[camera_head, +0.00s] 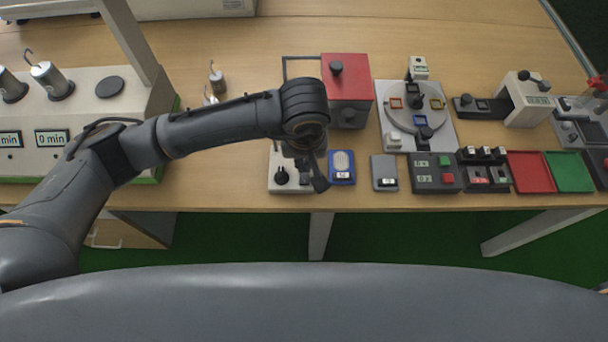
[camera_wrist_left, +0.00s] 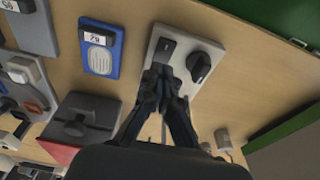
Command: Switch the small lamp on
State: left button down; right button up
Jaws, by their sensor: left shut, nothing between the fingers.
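A pale panel (camera_head: 290,186) with a round black knob (camera_head: 281,175) sits near the table's front edge. In the left wrist view the panel (camera_wrist_left: 183,42) carries a black switch (camera_wrist_left: 165,49) beside the knob (camera_wrist_left: 199,67). My left gripper (camera_head: 317,180) points down over this panel. In the left wrist view its fingertips (camera_wrist_left: 167,78) are together and empty, close to the lower end of the switch. I cannot tell whether they touch it. No lit lamp shows, and I cannot tell which part is the small lamp. My right gripper is out of view.
A blue box (camera_head: 342,168) with a pale oval face stands just right of the panel, a grey box (camera_head: 384,172) beyond it. A red block (camera_head: 346,77) with a black knob stands behind. Bare table (camera_head: 215,185) lies to the left.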

pick_arm(q)
notch_tip(320, 180, up, 7)
jog(key=p, duration=0.2)
jog(key=shift+f, duration=0.15)
dwell(0.3)
dwell(0.4)
